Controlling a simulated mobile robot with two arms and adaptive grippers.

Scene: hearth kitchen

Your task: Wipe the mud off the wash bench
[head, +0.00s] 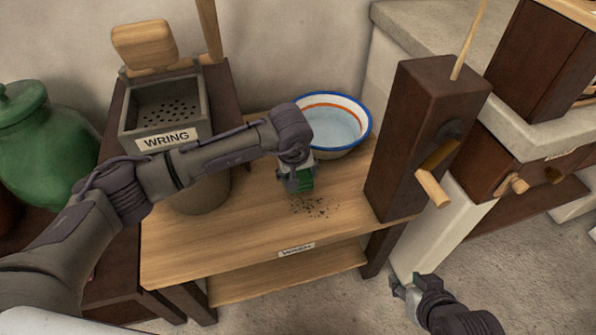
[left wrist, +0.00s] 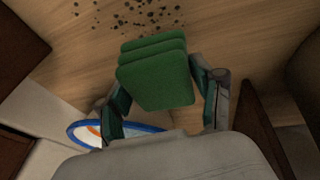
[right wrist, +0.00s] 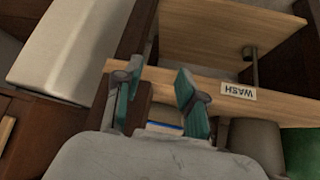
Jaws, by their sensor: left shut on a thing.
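The wash bench (head: 215,252) is a light wooden table with a WASH label on its front edge. Dark mud specks (head: 318,208) lie in a patch on its top, right of centre; the mud also shows in the left wrist view (left wrist: 140,14). My left gripper (head: 300,187) is shut on a green layered cloth or sponge (left wrist: 158,72) and holds it just behind the mud. I cannot tell whether the green thing touches the bench. My right gripper (head: 405,285) is open and empty, low in front of the bench at the right; its fingers show apart in the right wrist view (right wrist: 158,98).
A white basin (head: 358,107) with a blue rim and water stands at the bench's back. A WRING box (head: 166,112) with a perforated top stands at the left. A dark wooden post (head: 405,140) with a handle stands at the bench's right end. A green jar (head: 45,145) is far left.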

